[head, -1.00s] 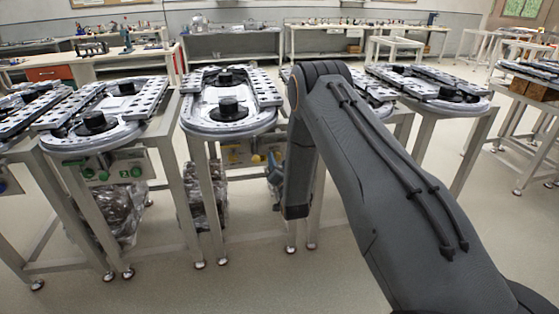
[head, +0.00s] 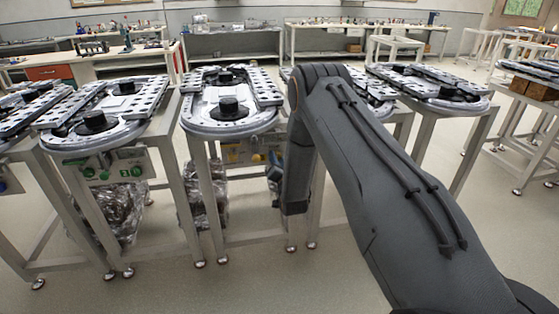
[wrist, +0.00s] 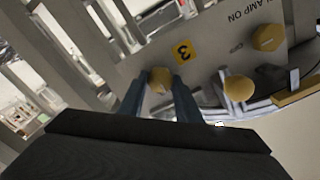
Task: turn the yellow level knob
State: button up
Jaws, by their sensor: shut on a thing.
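In the wrist view a grey panel (wrist: 215,50) carries several round yellow knobs. One yellow knob (wrist: 160,77) is between the fingertips of my gripper (wrist: 160,88), which is shut on it. A second yellow knob (wrist: 238,88) is to its right, and a third yellow knob (wrist: 268,37) is at the upper right by the upside-down lettering "LAMP ON". No label for the held knob can be read. In the head view my arm partly hides the panel (head: 240,153) under the middle ring track (head: 228,122).
A neighbouring ring track (head: 95,140) stands at the left with a green-knobbed panel (head: 118,167) below. Table legs flank my arm. The floor in front of the tables is open.

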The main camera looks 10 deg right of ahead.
jog(key=shift+f+n, duration=0.1)
jog(key=shift+n, duration=0.3)
dwell(0.3)
jog(key=shift+s+d+f+n+b, duration=0.1)
jog(key=shift+n+b, duration=1.15)
jog(key=shift+n, duration=4.45)
jog(key=shift+s+n+b, duration=0.1)
jog(key=shift+n+b, duration=1.15)
jog(key=shift+n, duration=4.45)
jog(key=o, duration=1)
jog(key=shift+w+d, duration=0.1)
jog(key=shift+o, duration=0.3)
